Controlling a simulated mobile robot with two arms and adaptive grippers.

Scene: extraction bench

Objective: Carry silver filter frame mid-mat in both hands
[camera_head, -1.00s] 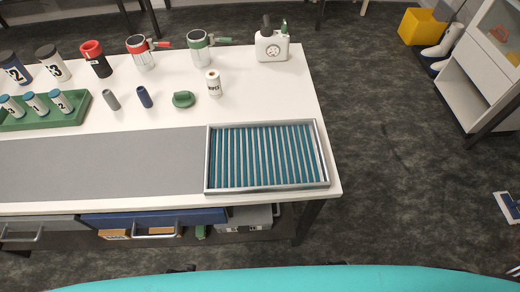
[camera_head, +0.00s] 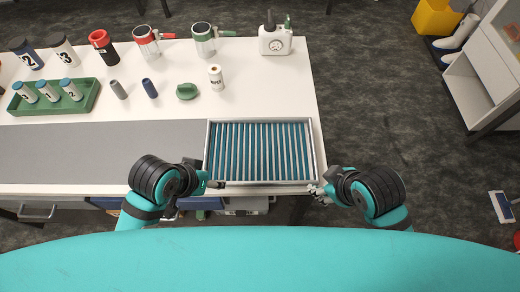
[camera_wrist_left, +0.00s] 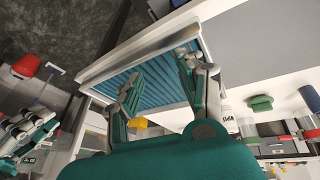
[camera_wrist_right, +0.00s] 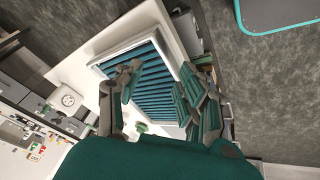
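The silver filter frame (camera_head: 262,182), with teal pleats between silver bars, lies flat at the right end of the white table, by the right end of the grey mat (camera_head: 100,150). My left gripper (camera_head: 212,184) is at its near left corner. My right gripper (camera_head: 317,190) is at its near right corner. In the left wrist view the fingers of my left gripper (camera_wrist_left: 158,68) are spread, with the frame (camera_wrist_left: 118,70) beyond them. In the right wrist view the fingers of my right gripper (camera_wrist_right: 158,76) are also spread before the frame (camera_wrist_right: 110,62). Contact cannot be told.
A green tray of numbered vials (camera_head: 53,97), a grey tube (camera_head: 118,89), a blue tube (camera_head: 150,88), a green piece (camera_head: 187,91) and a wipes roll (camera_head: 216,77) stand behind the mat. The mat is bare.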

